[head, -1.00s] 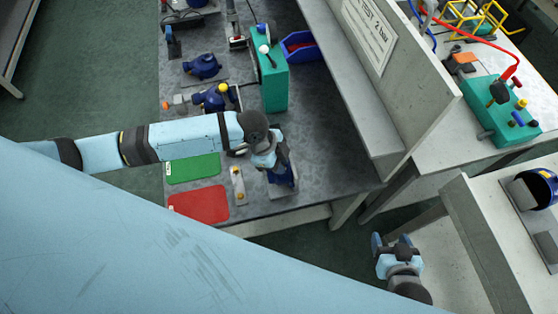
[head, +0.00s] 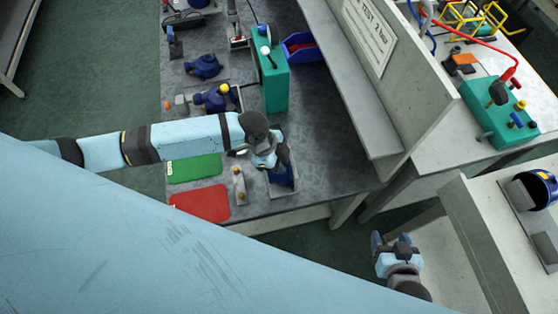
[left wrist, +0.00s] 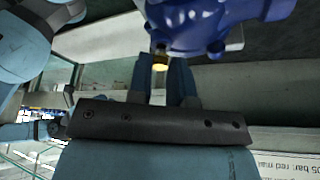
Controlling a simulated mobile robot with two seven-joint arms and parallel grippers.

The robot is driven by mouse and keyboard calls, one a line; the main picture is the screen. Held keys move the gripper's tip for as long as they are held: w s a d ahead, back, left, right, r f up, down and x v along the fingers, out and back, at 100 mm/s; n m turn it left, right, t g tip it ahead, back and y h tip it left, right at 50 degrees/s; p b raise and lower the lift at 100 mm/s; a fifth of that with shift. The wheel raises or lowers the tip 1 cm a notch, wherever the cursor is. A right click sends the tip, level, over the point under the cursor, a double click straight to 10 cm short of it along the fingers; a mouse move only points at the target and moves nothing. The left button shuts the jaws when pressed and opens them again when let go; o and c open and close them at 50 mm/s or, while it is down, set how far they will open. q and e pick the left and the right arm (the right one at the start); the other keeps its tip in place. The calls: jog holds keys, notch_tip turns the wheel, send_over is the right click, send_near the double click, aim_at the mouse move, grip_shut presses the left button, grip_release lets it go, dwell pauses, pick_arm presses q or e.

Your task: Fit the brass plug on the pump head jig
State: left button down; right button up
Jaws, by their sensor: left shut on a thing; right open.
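The blue pump head (head: 284,180) sits in a grey jig (head: 274,191) at the bench's front edge; in the left wrist view the pump head (left wrist: 208,25) fills the top. My left gripper (head: 281,156) is right at the pump head. In the left wrist view its fingers (left wrist: 165,80) are shut on the yellow brass plug (left wrist: 160,65), whose end lies close against the pump head's underside as pictured. I cannot tell whether the plug is seated; the port is hidden. My right gripper (head: 388,242) is open and empty, away from the bench.
Green (head: 194,168) and red (head: 201,204) mats and a small plate with brass-coloured pieces (head: 239,186) lie left of the jig. A teal unit (head: 274,85), a blue bin (head: 299,46) and another blue pump (head: 215,98) stand further back. A raised panel (head: 400,75) borders the right.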

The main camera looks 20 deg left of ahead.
pick_arm(q)
jog(key=shift+f, duration=0.2)
dwell(0.6)
grip_release()
dwell(0.5)
dwell(0.4)
jog(key=shift+r+p, duration=0.9)
jog(key=shift+r, duration=0.05)
notch_tip(320, 180, up, 7)
jog(key=p, duration=0.4)
pick_arm(e)
jog(key=shift+m+h, duration=0.3)
jog(key=r, duration=0.2)
jog(key=d+r, duration=0.1)
jog(key=r, duration=0.1)
jog(key=shift+s+r, duration=0.1)
jog(key=shift+r, duration=0.2)
